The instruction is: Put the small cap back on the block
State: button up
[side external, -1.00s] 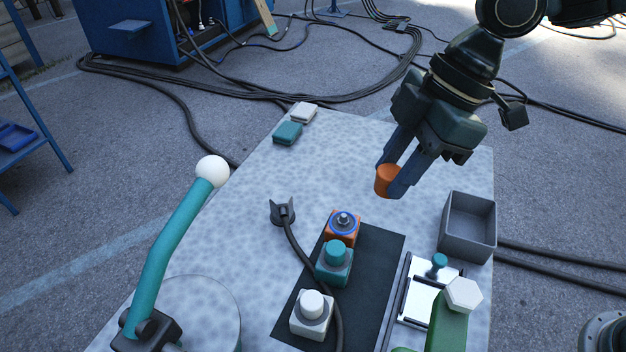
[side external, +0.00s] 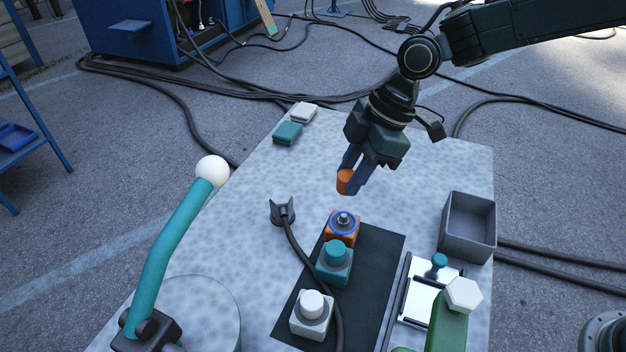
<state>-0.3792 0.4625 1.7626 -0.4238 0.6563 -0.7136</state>
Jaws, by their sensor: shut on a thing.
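The small orange cap (side external: 344,181) is held between the fingers of my gripper (side external: 349,183), which is shut on it. The cap hangs above the table, just above and behind the orange block in the picture, apart from it. The orange block (side external: 342,229) stands at the far end of the dark mat, with its blue ring and metal stud bare on top. Part of the cap is hidden by the nearer finger.
A teal block with a teal cap (side external: 334,263) and a white block with a white cap (side external: 311,314) stand nearer on the dark mat (side external: 378,262). A black cable (side external: 300,250) runs beside them. A grey open box (side external: 468,228) is at right; a teal lever (side external: 170,250) rises at left.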

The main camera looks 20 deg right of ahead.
aim_at(343, 215)
jog(key=shift+f, duration=0.1)
jog(key=shift+f, duration=4.1)
jog(key=o, duration=1)
jog(key=shift+o, duration=0.2)
jog(key=shift+r, duration=0.1)
jog(key=v, duration=1.3)
jog(key=shift+r, duration=0.35)
jog(key=shift+s+d+r, duration=0.1)
